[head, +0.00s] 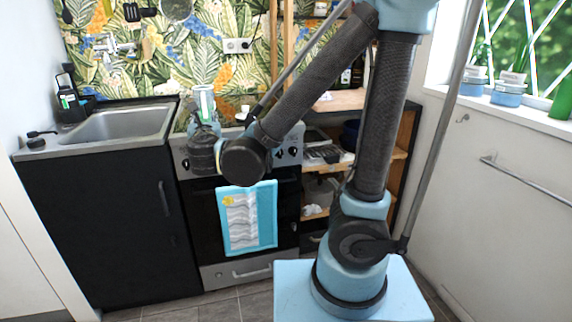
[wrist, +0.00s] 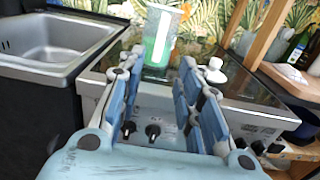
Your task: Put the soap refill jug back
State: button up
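The soap refill jug is a clear container with green liquid and a white label. It stands upright at the back of the stove top in the wrist view (wrist: 160,36), and its upper part shows in the head view (head: 204,101). My gripper (wrist: 160,72) is open, its two blue-padded fingers apart and pointing at the jug. The jug appears between and just beyond the fingertips, with no clear contact. In the head view my gripper (head: 204,128) is over the stove, hiding the jug's lower part.
The sink (head: 118,123) is left of the stove, with a dark caddy (head: 70,108) at its far left corner. A small white item (wrist: 217,70) stands right of the jug on the stove top (wrist: 240,84). A wooden shelf (head: 340,100) with bottles stands at the right.

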jog(key=w+d+f+m+g+h, duration=0.25)
jog(key=d+m, duration=0.35)
jog(key=d, duration=0.4)
jog(key=w+d+f+m+g+h, duration=0.2)
jog(key=w+d+f+m+h, duration=0.25)
jog(key=d, duration=0.55)
jog(key=s+d+f+m+g+h, duration=0.1)
jog(key=s+d+f+m+g, duration=0.15)
jog(key=d+m, duration=0.35)
jog(key=s+d+f+m+g+h, duration=0.1)
jog(key=s+d+f+m+g, duration=0.15)
jog(key=d+m, duration=0.4)
jog(key=s+d+f+m+g+y, duration=0.2)
jog(key=s+d+f+m+g, duration=0.1)
jog(key=s+m, duration=0.4)
jog(key=s+d+f+m+g+y, duration=0.2)
jog(key=s+d+f+m+g, duration=0.1)
jog(key=s+f+m, duration=0.3)
jog(key=shift+s+d+f+m+y, duration=0.15)
jog(key=shift+s+d+m+y, duration=0.15)
jog(key=shift+s+d+m, duration=0.8)
jog(key=shift+s+a, duration=0.25)
jog(key=shift+s, duration=0.1)
